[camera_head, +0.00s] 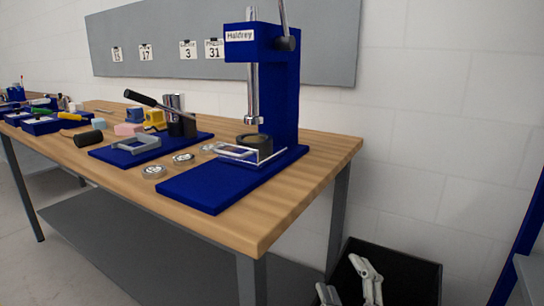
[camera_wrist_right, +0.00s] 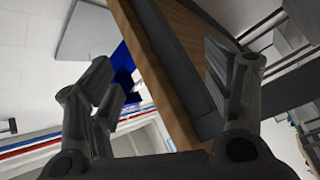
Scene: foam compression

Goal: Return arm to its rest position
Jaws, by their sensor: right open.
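My right gripper (camera_head: 341,274) is low at the bottom of the head view, beyond the right end of the workbench and below its top. Its pale fingers are spread and hold nothing. In the right wrist view the gripper (camera_wrist_right: 158,72) shows two dark fingers wide apart, with the wooden bench edge (camera_wrist_right: 170,75) seen between them. I cannot tell the exact gap to the bench. Most of the right arm is out of the head view. My left gripper is in neither view.
The wooden workbench (camera_head: 285,210) carries a blue press (camera_head: 278,95), a lever tool on a blue base (camera_head: 109,156), round tins (camera_head: 153,171) and several small items. A black bin (camera_head: 410,272) stands behind my right gripper.

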